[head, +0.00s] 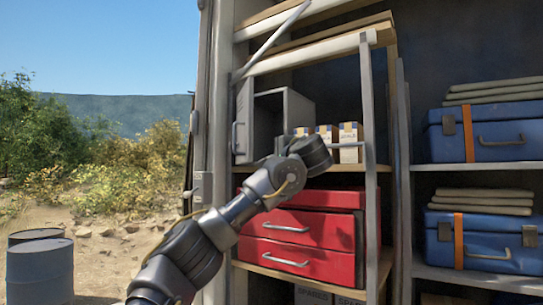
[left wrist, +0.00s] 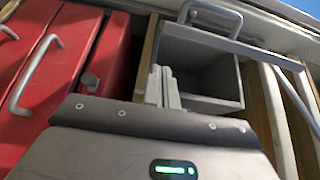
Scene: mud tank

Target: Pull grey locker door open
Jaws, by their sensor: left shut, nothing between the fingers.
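The grey locker (head: 270,112) stands on the shelf above the red drawers, its front uncovered and its dark inside showing. Its door (head: 244,112) stands swung out at the left side, with a bar handle (head: 235,138) on it. The left wrist view also shows the open locker (left wrist: 205,70), with the door handle (left wrist: 212,10) at the top edge. My left gripper (head: 312,152) is right of and below the locker, apart from the door handle, shut and empty. My right gripper is out of view.
Small white and yellow boxes (head: 350,141) stand right of the locker. A red drawer unit (head: 300,232) is below. A grey upright post (head: 369,200) and a slanted bar (head: 275,38) frame the shelf. Blue cases (head: 490,133) are at right. Barrels (head: 40,270) stand outside at left.

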